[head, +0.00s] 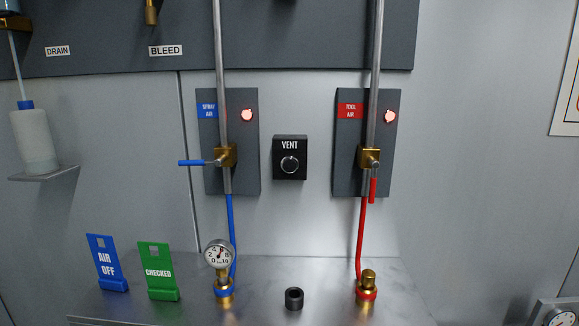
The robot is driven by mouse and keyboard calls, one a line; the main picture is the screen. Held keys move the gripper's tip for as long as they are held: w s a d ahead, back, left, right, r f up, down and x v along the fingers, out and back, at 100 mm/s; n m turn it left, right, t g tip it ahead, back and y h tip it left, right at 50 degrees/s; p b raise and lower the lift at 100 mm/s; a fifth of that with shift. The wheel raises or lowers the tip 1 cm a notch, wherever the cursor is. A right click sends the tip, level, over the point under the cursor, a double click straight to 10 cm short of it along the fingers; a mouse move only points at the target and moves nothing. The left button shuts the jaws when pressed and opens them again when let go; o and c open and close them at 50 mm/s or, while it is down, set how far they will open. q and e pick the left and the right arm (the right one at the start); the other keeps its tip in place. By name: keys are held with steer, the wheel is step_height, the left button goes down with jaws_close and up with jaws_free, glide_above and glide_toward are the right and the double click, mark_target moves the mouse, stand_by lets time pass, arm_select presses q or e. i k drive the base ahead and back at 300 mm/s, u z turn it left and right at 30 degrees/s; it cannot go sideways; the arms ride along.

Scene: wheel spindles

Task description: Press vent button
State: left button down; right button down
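The black vent box (290,145) is on the grey wall between two dark valve panels. Its white label reads VENT. Its round dark button (290,165) has a bright ring and sits below the label. Nothing touches or covers it. Neither gripper shows in the head view.
The spray air panel (250,180) has a blue handle sticking out left; the tool air panel (347,180) has a red handle hanging down. Both lamps glow red. The shelf (330,285) holds a gauge (219,254), signs, a brass fitting (367,284) and a black ring (294,298).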

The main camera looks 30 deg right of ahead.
mark_target(290, 165)
steer(key=z, duration=0.6)
steer(key=k, duration=1.35)
steer(key=u, duration=0.15)
steer(key=i, duration=0.8)
steer(key=u, duration=0.45)
